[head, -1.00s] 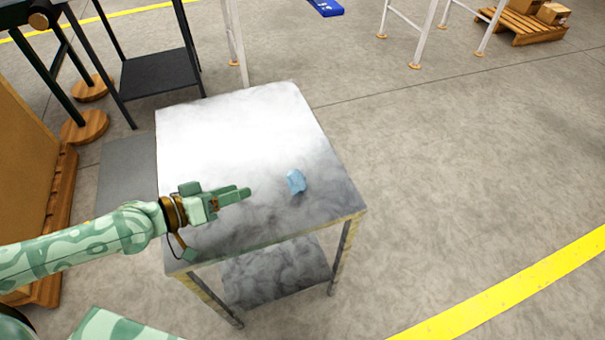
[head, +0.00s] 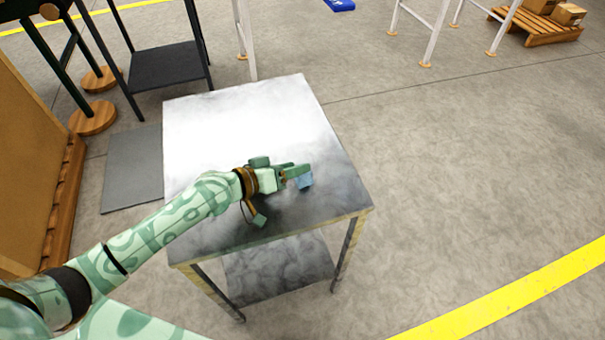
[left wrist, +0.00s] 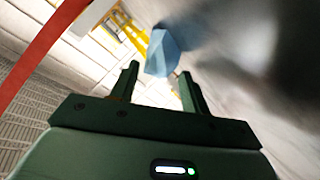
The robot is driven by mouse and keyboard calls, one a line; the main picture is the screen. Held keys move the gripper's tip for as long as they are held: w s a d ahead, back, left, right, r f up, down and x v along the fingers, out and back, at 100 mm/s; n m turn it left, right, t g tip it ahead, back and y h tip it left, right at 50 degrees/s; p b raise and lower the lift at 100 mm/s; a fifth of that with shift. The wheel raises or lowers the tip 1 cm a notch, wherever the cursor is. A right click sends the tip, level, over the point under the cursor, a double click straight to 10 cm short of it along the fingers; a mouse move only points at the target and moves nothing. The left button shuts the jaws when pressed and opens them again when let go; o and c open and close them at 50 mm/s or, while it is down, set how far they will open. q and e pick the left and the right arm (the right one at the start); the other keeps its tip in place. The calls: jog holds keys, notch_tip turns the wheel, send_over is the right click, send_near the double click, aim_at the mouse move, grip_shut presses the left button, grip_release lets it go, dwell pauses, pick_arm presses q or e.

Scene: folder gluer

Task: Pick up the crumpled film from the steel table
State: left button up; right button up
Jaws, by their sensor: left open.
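The crumpled film (head: 306,181) is a small light-blue lump on the steel table (head: 210,120), right of the table's middle. My left gripper (head: 301,174) is at the film, its fingers partly covering it in the head view. In the left wrist view the film (left wrist: 162,53) lies just beyond and between the two spread fingertips (left wrist: 159,78). The left gripper is open and holds nothing. Whether a finger touches the film I cannot tell. My right gripper is in neither view.
The rest of the tabletop is bare. A dark shelf stand (head: 165,66) is behind the table to the left, and a brown panel on a pallet (head: 62,210) stands at the left. Open floor (head: 450,170) lies to the right, with a yellow line (head: 520,290).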

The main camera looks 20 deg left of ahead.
pick_arm(q)
jog(key=c, duration=0.7)
jog(key=shift+r, duration=0.1)
jog(key=shift+c, duration=0.2)
